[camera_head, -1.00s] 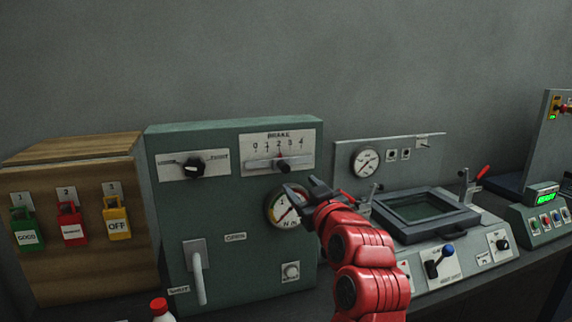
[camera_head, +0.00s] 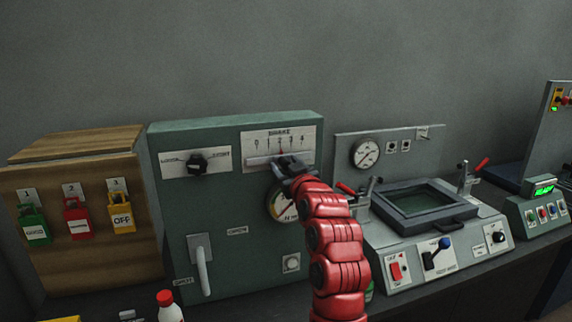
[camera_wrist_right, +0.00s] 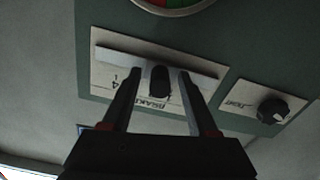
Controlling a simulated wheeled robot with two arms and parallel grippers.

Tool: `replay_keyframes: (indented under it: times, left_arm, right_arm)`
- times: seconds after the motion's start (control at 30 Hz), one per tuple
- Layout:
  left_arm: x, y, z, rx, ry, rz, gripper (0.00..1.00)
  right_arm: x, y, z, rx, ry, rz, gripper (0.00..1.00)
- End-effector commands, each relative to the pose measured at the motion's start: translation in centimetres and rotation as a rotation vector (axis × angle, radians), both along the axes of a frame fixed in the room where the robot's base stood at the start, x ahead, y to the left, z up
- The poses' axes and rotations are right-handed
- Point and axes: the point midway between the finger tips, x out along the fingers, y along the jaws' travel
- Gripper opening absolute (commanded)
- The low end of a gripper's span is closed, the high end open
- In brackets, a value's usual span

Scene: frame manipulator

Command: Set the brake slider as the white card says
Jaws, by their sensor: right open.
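The brake slider plate (camera_head: 300,139), white with marks 0 to 4, is at the upper right of the green cabinet's front. A small red mark shows near 2. In the wrist view the plate (camera_wrist_right: 104,76) appears upside down, with a pale track (camera_wrist_right: 110,52) and the dark slider knob (camera_wrist_right: 160,82). My right gripper (camera_head: 284,163) is at the track, its open fingers (camera_wrist_right: 160,74) on either side of the knob. I cannot tell whether they touch it. In the head view the gripper hides the knob. I cannot identify a separate white instruction card. My left gripper is out of view.
A round gauge (camera_head: 277,207) sits below the slider, partly behind my arm. A rotary knob (camera_head: 197,164) is to the left and a lever (camera_head: 203,270) lower down. A wooden box with padlocks (camera_head: 80,172) stands left; a grey press machine (camera_head: 455,262) stands right.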

Motion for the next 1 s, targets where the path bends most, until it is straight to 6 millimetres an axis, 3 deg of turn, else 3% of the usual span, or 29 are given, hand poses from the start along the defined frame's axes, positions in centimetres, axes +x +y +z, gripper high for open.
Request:
replay_keyframes:
  times: [0.17,0.5,1.0]
  left_arm:
    - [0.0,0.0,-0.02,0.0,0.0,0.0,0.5]
    - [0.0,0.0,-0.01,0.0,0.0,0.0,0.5]
    - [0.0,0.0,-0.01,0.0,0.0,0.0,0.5]
  right_arm:
    - [-0.02,-0.01,0.0,0.0,0.0,0.0,0.58]
    - [-0.03,-0.01,0.01,0.0,0.0,0.0,0.0]
    - [-0.04,-0.01,0.02,-0.001,0.0,0.0,0.0]
